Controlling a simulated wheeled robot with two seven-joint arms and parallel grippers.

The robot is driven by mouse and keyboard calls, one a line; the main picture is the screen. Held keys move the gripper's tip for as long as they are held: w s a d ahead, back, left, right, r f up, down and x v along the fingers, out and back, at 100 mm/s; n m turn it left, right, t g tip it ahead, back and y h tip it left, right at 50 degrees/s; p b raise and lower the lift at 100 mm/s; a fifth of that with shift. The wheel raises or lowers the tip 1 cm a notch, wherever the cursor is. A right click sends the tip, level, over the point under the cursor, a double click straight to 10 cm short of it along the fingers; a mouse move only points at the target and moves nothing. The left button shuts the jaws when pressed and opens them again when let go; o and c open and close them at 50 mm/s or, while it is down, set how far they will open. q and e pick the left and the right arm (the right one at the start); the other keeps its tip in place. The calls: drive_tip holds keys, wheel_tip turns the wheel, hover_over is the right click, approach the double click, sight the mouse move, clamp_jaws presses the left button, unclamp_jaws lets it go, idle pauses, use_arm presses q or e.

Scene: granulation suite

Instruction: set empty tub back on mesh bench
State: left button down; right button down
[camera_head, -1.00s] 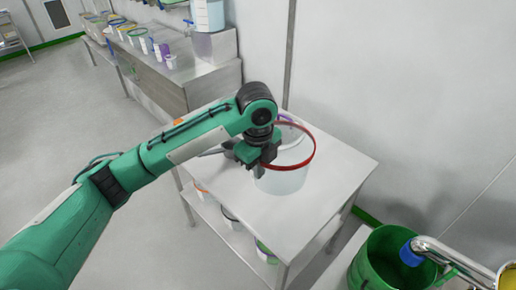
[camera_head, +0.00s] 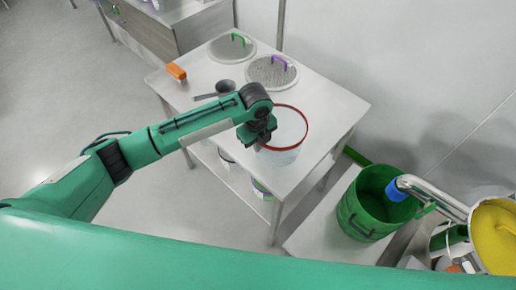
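The clear, pale tub (camera_head: 282,157) with a red rim shows upright at the right front part of the steel bench (camera_head: 322,88). It looks empty. My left gripper (camera_head: 262,142) is at the left side of its rim and appears shut on the rim and wall; the fingertips are partly hidden. I cannot tell whether the tub's base touches the bench top. My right gripper is not in view.
Two round mesh discs, one with a green handle (camera_head: 238,40) and one with a purple handle (camera_head: 280,62), lie at the back of the bench. A dark scoop (camera_head: 225,86) and an orange-handled brush (camera_head: 177,72) lie left. A green bin (camera_head: 368,212) stands right.

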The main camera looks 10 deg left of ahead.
sight(259, 158)
use_arm(q)
wheel_tip(259, 158, down, 4)
drive_tip(key=shift+f+p, duration=0.25)
drive_tip(key=shift+p, duration=0.25)
drive_tip(key=c, duration=2.1)
unclamp_jaws()
drive_tip(key=shift+f, duration=0.15)
drive_tip(key=o, duration=0.4)
drive_tip(key=r+b, duration=0.1)
drive_tip(key=r, duration=0.5)
drive_tip(key=r+b, duration=0.1)
drive_tip(key=r, duration=0.5)
drive_tip(key=shift+s+a+r+b, duration=0.15)
drive_tip(key=shift+s+r+b, duration=0.05)
drive_tip(key=shift+b, duration=0.2)
